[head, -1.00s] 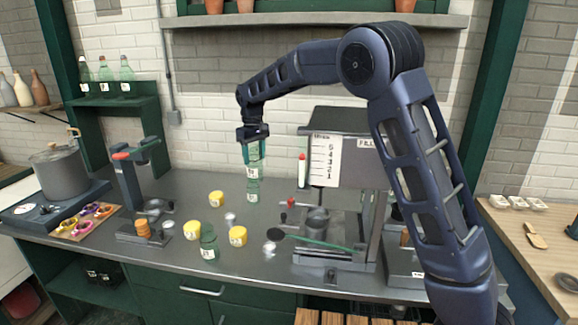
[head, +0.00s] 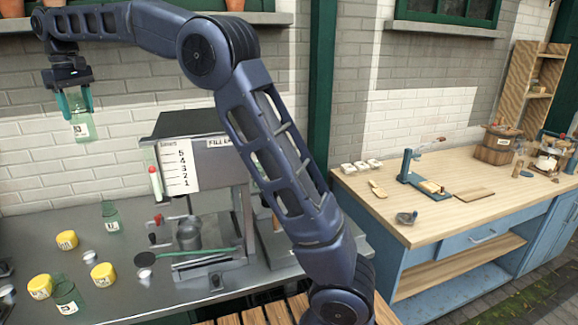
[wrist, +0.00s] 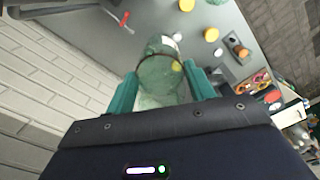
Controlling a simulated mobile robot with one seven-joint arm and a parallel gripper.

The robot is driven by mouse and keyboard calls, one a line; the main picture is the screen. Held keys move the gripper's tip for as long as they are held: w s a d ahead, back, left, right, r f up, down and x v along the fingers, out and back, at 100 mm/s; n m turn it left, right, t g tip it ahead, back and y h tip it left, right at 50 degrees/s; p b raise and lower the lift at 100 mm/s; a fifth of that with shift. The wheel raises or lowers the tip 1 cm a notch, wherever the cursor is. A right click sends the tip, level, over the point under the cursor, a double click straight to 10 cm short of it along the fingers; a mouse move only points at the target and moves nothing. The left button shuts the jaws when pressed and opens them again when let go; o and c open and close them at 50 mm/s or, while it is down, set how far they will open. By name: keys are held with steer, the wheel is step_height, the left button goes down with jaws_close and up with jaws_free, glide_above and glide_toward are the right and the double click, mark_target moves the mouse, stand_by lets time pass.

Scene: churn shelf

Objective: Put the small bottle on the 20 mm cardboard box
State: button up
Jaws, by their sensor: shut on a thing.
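My gripper (head: 77,100) is raised at the upper left of the head view, in front of the brick wall. It is shut on a translucent green bottle (head: 81,129) with a white label, held above the counter. In the wrist view the bottle (wrist: 160,72) sits between the two teal fingers. Two similar green bottles stand on the counter, one near the back (head: 111,222) and one at the front (head: 67,297). I cannot make out a cardboard box in either current view.
The filling machine (head: 190,160) stands on the metal counter (head: 130,240) right of the bottles. Several yellow-topped jars (head: 103,274) stand near the front bottle. A wooden bench (head: 430,215) with small white trays (head: 361,167) and a blue tool (head: 410,168) is at the right, with bare space on top.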

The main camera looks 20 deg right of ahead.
step_height(320, 180, up, 3)
steer(key=shift+f, duration=0.1)
steer(key=w+d+m, duration=0.4)
steer(key=w+d, duration=0.7)
steer(key=d, duration=0.5)
steer(key=w+d+m, duration=0.4)
steer(key=w+d, duration=0.6)
steer(key=d, duration=0.5)
steer(key=w+d+m, duration=0.3)
steer(key=d+m, duration=0.5)
steer(key=d, duration=3.2)
step_height(320, 180, down, 31)
steer(key=shift+a+f, duration=0.15)
steer(key=shift+a, duration=0.3)
steer(key=shift+f, duration=0.1)
steer(key=o, duration=1)
steer(key=shift+o, duration=0.2)
